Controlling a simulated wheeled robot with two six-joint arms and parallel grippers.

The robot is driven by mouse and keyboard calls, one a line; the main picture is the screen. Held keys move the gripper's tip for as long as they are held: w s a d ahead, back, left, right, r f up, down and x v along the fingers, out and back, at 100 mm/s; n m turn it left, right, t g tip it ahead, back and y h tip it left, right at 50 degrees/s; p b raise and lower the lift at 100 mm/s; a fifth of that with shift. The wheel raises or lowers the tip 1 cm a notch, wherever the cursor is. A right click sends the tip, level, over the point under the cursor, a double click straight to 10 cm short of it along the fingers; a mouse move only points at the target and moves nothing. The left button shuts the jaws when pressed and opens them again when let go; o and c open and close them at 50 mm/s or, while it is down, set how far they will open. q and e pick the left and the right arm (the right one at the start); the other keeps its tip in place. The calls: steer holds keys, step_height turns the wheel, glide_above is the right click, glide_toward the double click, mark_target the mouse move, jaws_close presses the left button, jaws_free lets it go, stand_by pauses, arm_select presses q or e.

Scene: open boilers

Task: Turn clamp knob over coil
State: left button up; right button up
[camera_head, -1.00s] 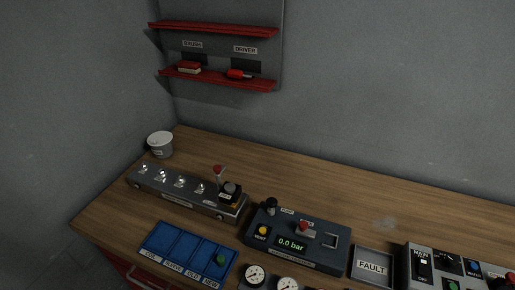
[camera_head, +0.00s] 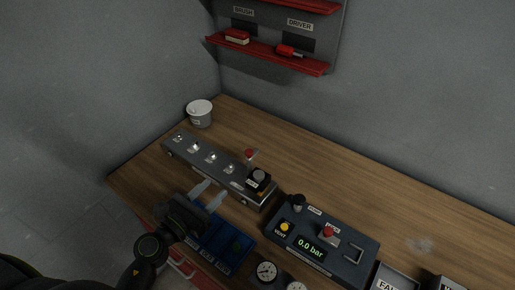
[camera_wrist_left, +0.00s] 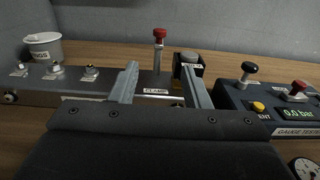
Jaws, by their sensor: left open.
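The clamp knob (camera_head: 249,154) is a red knob on a thin metal post near the right end of a grey manifold bar (camera_head: 205,167). In the left wrist view the red knob (camera_wrist_left: 159,34) stands above a label that appears to read CLAMP. The coil (camera_head: 259,180), a dark block with a grey round top, sits just right of the post; it also shows in the left wrist view (camera_wrist_left: 188,70). My left gripper (camera_head: 217,187) is open and empty, in front of the bar, its fingers pointing toward the knob and coil. In the wrist view the post shows between the fingers (camera_wrist_left: 160,72). My right gripper is not in view.
A blue tray (camera_head: 238,243) lies partly hidden under my left gripper. A tester box (camera_head: 322,236) reading 0.0 bar stands to the right, with gauges (camera_head: 267,271) in front. A white cup (camera_head: 200,113) stands at the back left. The bench behind the bar is clear.

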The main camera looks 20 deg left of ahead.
mark_target(249, 151)
arm_select(q)
steer(key=p+x, duration=0.3)
steer(key=x, duration=1.3)
steer(key=shift+w, duration=0.4)
steer(key=shift+c, duration=0.4)
